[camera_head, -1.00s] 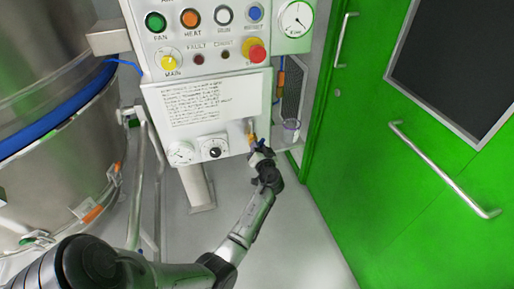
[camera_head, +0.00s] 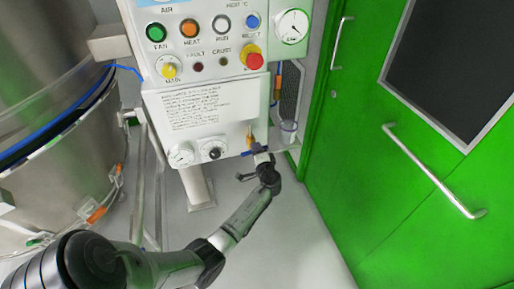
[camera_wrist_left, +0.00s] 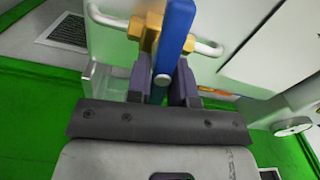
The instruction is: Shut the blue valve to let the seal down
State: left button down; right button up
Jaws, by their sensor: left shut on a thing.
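The blue valve's lever (camera_head: 255,151) sits below the right part of the control panel, on a brass body (camera_head: 250,138). The lever lies roughly sideways, across the upright brass body. My left gripper (camera_head: 262,159) is at the lever. In the left wrist view the blue lever (camera_wrist_left: 176,32) runs down between my gripper's dark fingers (camera_wrist_left: 162,88), which are shut on it. The brass fitting (camera_wrist_left: 148,28) is just beside it. The seal (camera_head: 72,117) shows as a thin blue line along a dark gap between the upper and lower steel vessel parts. My right gripper is not in view.
The white control panel (camera_head: 215,72) has several buttons, a red stop knob (camera_head: 253,61) and a gauge (camera_head: 292,26). A steel rail (camera_head: 160,190) stands left of its post. A green door (camera_head: 350,150) with a long handle is at right. Grey floor is clear between.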

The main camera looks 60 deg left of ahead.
pick_arm(q)
jog(key=shift+m+p, duration=0.3)
jog(key=shift+m, duration=0.4)
jog(key=shift+f, duration=0.1)
jog(key=c, duration=1.1)
grip_release()
jog(key=p+v, duration=0.3)
jog(key=v, duration=1)
jog(key=shift+s+d, duration=0.2)
jog(key=shift+d, duration=0.15)
